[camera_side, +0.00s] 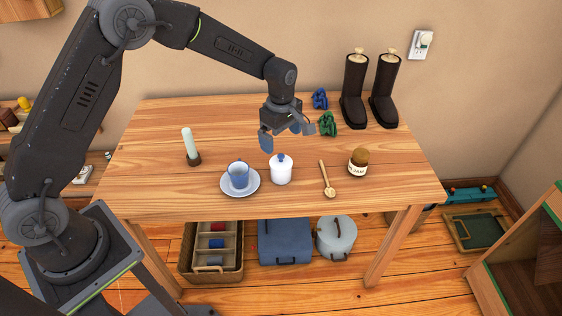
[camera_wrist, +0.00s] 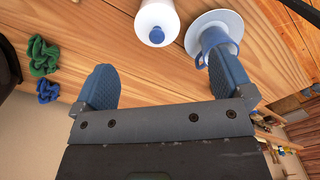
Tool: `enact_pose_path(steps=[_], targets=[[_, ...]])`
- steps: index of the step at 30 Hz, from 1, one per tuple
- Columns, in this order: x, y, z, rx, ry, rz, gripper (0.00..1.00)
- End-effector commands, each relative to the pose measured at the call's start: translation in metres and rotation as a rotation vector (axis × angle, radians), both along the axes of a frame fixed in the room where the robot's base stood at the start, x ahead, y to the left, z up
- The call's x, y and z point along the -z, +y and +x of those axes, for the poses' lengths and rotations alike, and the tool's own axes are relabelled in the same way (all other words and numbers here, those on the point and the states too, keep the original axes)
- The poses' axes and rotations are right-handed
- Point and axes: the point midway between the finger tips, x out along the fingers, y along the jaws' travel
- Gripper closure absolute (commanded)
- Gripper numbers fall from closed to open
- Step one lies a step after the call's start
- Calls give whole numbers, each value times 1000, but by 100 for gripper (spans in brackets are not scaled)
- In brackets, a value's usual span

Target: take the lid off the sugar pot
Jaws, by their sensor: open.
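The sugar pot (camera_side: 281,172) is white and stands upright on the wooden table, with its lid (camera_side: 281,160) on top and a blue knob on the lid. In the wrist view the pot (camera_wrist: 153,13) is at the top middle, with the blue knob (camera_wrist: 156,35) facing the camera. My gripper (camera_side: 287,137) is open and empty, above and behind the pot. In the wrist view its two blue fingers (camera_wrist: 166,80) are spread apart, and the knob lies beyond their tips, not between them.
A blue cup (camera_side: 238,174) on a white saucer (camera_side: 253,188) stands just left of the pot. Boots (camera_side: 354,90) and green (camera_side: 328,123) and blue yarn-like bundles (camera_side: 320,98) are behind.

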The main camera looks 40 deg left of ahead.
Motion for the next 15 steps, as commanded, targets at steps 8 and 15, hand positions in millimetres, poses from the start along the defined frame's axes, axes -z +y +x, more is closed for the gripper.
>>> enact_pose_path(steps=[8,15], targets=[[33,0,0,1,-1,0,1],[59,5,4,0,3,0,1]])
